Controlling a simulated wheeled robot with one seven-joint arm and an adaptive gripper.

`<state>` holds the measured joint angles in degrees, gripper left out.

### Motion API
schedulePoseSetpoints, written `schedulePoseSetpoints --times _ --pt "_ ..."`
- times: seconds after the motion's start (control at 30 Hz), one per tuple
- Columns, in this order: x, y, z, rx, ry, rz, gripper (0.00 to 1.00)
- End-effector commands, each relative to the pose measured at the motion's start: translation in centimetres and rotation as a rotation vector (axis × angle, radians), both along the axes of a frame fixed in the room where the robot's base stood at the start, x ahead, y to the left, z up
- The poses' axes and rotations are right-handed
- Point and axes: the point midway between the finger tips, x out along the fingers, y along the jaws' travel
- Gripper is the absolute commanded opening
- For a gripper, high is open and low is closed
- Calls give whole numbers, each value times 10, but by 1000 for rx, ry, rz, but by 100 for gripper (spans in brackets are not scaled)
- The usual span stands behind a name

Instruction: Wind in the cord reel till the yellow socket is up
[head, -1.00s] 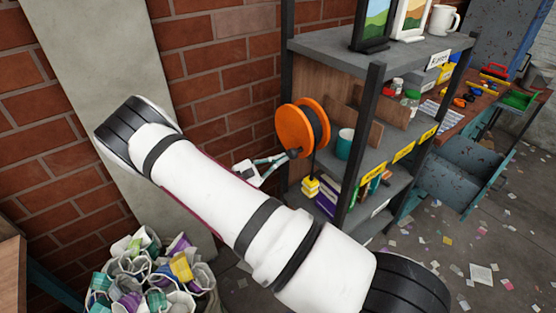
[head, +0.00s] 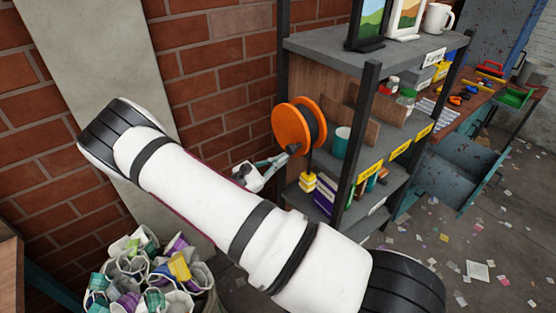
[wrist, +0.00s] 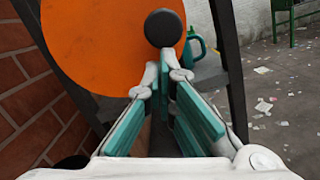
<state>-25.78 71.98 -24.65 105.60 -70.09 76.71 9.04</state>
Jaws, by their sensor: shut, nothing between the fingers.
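The cord reel, an orange disc (head: 292,128) with a dark drum behind it, is mounted at the left side of the shelf unit. Its orange face also fills the top of the wrist view (wrist: 90,45). A dark round crank knob (wrist: 163,28) stands out from the face, low on the disc in the head view. The yellow socket (head: 308,182) hangs below the reel on a dark cord, near the lower shelf. My gripper (head: 283,157) is shut and empty, its teal-padded fingers (wrist: 163,62) at the knob's lower edge; whether they touch it I cannot tell.
The grey shelf unit (head: 350,47) stands right of the reel, with a teal mug (head: 341,143) and boxes inside. A brick wall (head: 215,95) is behind my arm. A sack of crumpled cups (head: 150,275) stands lower left. The floor at right is strewn with paper.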

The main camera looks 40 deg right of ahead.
Motion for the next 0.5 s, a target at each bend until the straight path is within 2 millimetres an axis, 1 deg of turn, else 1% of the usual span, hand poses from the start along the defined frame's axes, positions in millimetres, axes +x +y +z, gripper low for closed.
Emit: schedulePoseSetpoints --times 0.2,0.5 --pt "-5 0 4 -1 -5 -2 0" --pt "-6 0 5 0 -5 -2 0"
